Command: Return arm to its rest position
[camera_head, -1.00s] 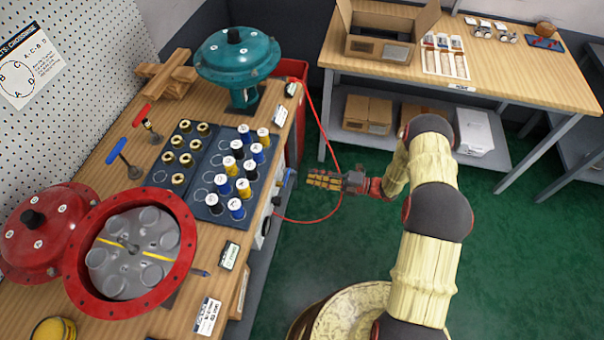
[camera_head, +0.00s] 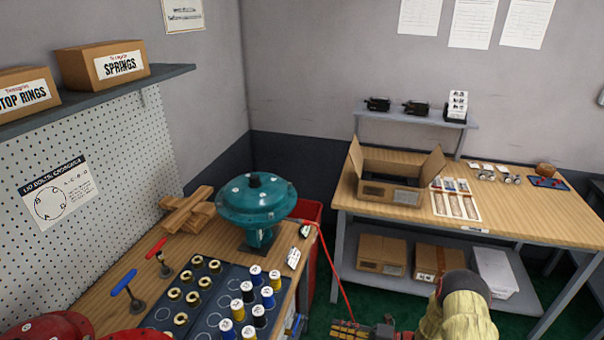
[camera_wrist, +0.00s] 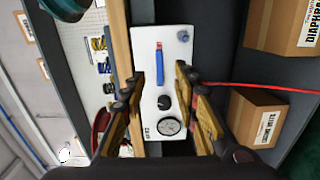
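My gripper (camera_wrist: 160,112) shows in the wrist view with its two fingers spread apart and nothing between them. Beyond the fingers is a white panel (camera_wrist: 147,62) with a blue lever, a black knob and a round gauge. In the head view only part of my gripper (camera_head: 352,331) shows at the bottom edge, to the right of the left workbench. My arm's yellow-sleeved link is beside it at the lower right.
The left bench holds a teal actuator (camera_head: 256,200), a dark tray (camera_head: 213,318) of springs and brass parts, and red housings at the lower left. The back bench (camera_head: 420,226) carries an open box (camera_head: 389,192). A red hose (camera_head: 340,268) hangs between the benches.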

